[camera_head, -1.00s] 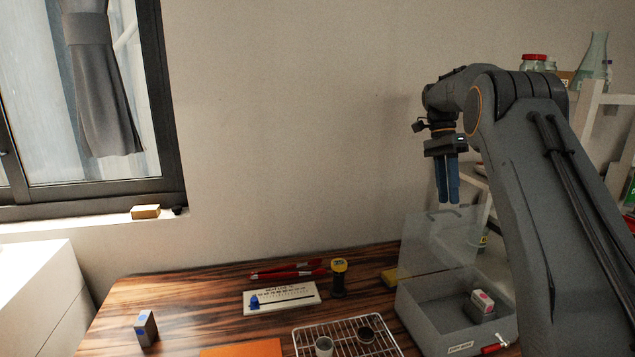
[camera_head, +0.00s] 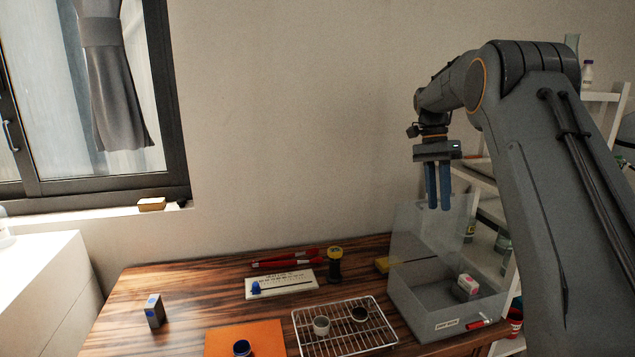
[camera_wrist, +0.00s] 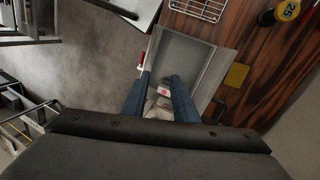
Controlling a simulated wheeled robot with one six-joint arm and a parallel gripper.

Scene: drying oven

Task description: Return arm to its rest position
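My gripper (camera_head: 438,207) hangs from my raised arm in the head view, its two blue fingers pointing down and apart with nothing between them. A small white box with a pink mark (camera_head: 468,286) is in the bin, clear of the fingers.
The wooden table (camera_head: 195,290) holds a wire rack (camera_head: 335,345) with two small cups, an orange mat (camera_head: 265,332), a white slider board (camera_head: 296,290), a yellow-topped dark object (camera_head: 335,265) and a grey box (camera_head: 154,312). Shelves (camera_head: 600,97) stand on the right.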

